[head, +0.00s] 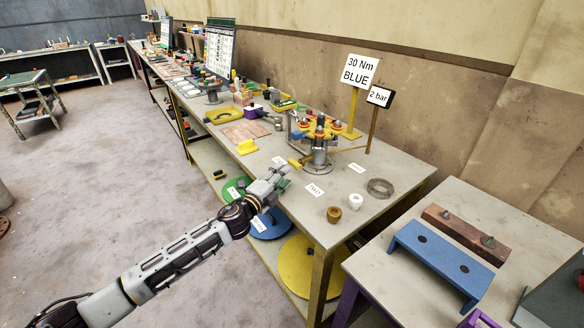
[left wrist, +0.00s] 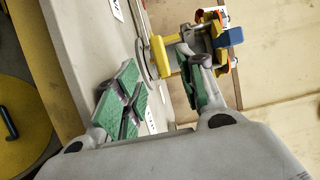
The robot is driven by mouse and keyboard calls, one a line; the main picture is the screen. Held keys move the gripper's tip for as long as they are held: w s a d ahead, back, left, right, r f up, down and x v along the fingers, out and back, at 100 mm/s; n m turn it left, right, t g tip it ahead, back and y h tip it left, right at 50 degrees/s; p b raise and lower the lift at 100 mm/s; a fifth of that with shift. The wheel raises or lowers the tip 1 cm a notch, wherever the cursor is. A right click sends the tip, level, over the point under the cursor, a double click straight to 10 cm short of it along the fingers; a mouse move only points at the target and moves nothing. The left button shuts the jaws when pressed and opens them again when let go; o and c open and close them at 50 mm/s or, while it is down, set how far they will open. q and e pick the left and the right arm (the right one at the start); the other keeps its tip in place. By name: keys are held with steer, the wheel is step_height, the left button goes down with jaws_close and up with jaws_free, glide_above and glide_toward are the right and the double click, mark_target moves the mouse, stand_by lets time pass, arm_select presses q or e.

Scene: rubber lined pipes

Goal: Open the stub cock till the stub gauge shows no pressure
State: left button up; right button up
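The pipe stub (head: 319,157) stands on the long bench, with a flange carrying yellow, red and blue parts (head: 320,127) on top. A yellow lever (head: 295,164), which looks like the stub cock's handle, sticks out on its left side. A dark-framed sign reading "2 bar" (head: 380,96), apparently the stub gauge, stands on a post behind. My left gripper (head: 278,174) is open and empty at the bench's front edge, just short of the lever. In the left wrist view its green-padded fingers (left wrist: 157,78) are apart, and the yellow lever (left wrist: 158,57) shows beyond them. My right gripper is out of view.
A "30 Nm BLUE" sign (head: 360,72) stands behind the stub. A grey ring (head: 380,188), a brown piece (head: 334,214) and a white piece (head: 355,201) lie to the right. A blue bracket (head: 443,262) is on the nearer table. Colored discs lie on the shelf below.

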mark_target(293, 166)
arm_select(q)
steer(key=shift+x, duration=2.05)
steer(key=shift+b+x, duration=0.35)
steer(key=shift+x, duration=1.1)
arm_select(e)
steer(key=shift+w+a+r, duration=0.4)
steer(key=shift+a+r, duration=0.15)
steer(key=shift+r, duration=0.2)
arm_select(q)
steer(key=shift+c, duration=0.5)
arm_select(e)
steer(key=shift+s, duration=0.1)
arm_select(q)
steer(key=c, duration=0.7)
jaws_close()
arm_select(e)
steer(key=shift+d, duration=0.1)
